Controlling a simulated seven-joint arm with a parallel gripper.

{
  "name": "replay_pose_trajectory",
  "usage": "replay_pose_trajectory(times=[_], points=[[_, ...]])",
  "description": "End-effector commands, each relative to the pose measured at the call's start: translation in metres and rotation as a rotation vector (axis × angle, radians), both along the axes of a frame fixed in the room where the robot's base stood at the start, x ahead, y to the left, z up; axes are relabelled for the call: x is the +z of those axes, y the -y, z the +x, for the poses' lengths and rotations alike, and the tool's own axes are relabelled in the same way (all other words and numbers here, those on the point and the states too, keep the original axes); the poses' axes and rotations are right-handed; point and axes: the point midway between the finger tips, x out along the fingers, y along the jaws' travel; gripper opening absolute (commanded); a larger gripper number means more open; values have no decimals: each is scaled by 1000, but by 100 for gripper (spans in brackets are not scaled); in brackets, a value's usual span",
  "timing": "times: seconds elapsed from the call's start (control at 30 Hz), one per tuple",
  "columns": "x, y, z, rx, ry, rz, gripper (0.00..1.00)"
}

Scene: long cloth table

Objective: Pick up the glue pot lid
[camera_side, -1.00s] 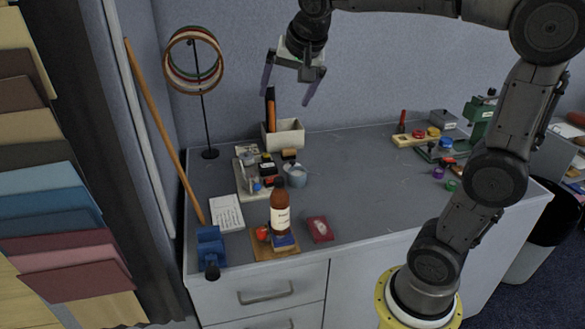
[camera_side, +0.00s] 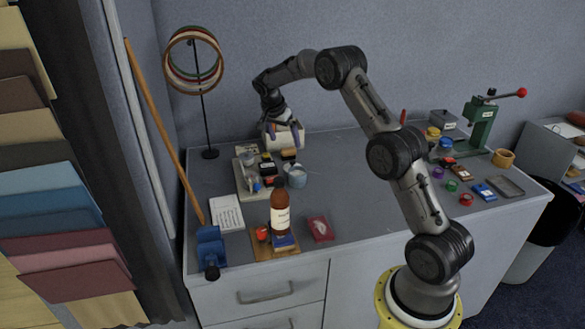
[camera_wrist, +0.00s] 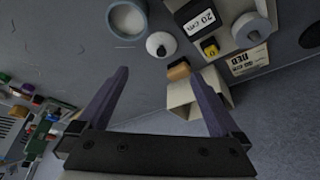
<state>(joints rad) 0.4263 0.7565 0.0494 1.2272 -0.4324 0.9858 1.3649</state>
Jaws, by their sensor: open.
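The likely glue pot lid is a small pale round piece with a dark knob (camera_wrist: 160,45) in the wrist view, lying on the table beside the open glue pot (camera_wrist: 127,18). In the side view the grey pot (camera_side: 297,178) stands at the right edge of the stamp tray; I cannot make out the lid clearly there. My gripper (camera_side: 284,130) is open and empty, at the white box behind the pot. In the wrist view its two fingers (camera_wrist: 165,74) are spread, with the lid beyond and between their tips, apart from them.
The white box (camera_wrist: 185,92) is close to my right finger, with an orange-topped block (camera_wrist: 178,70) beside it. A tape roll (camera_wrist: 250,28) and labelled blocks lie nearby. A brown bottle (camera_side: 281,212) stands in front. The table's middle (camera_side: 345,175) is clear.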

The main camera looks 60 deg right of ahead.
Motion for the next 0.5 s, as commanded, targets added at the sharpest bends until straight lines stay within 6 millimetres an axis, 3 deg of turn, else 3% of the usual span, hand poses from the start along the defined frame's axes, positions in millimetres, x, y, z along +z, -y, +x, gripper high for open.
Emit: replay_pose_trajectory(times=[0.3,0.5], points=[[-54,21,-1,-1,-2,2,100],[-70,29,0,0,1,0,100]])
